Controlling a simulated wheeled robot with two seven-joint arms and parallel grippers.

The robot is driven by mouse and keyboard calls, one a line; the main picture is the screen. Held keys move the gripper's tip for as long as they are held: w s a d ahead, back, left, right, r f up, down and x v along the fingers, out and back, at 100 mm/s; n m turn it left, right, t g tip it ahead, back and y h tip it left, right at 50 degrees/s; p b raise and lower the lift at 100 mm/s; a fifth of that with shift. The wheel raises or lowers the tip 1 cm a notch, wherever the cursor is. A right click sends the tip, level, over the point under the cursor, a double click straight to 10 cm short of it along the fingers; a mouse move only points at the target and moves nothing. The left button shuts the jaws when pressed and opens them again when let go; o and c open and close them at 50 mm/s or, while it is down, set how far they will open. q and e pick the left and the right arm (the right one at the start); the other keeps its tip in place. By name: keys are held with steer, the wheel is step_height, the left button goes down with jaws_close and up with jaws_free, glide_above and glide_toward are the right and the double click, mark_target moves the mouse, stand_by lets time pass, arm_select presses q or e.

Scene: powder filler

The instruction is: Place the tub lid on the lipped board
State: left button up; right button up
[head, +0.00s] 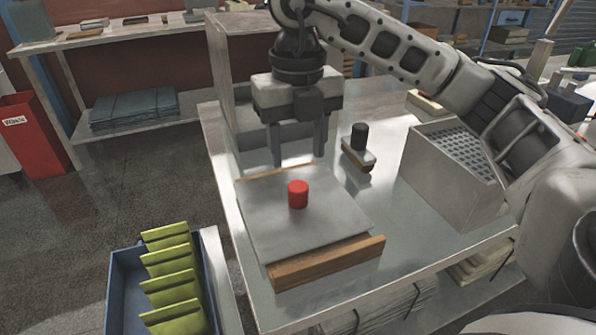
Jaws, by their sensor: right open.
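A small red round piece (298,195), which appears to be the tub lid, rests near the middle of the lipped board (338,221). The board is a flat grey plate with a wooden lip along its front edge and a thin wooden strip at the back; it lies on the metal table. My right gripper (298,158) points down over the board's back edge, behind and above the red piece. Its two fingers are apart with nothing between them. The red piece is clear of the fingers. My left gripper is out of view.
A black-handled tool (358,148) stands right of the gripper. A grey box with a perforated top (452,155) is farther right. A tall cabinet (232,75) stands behind the gripper. A blue bin (125,290) with several yellow-green pieces is at the table's front left.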

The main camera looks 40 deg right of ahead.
mark_target(298, 186)
steer(key=shift+r+p, duration=0.4)
steer(key=shift+r, duration=1.55)
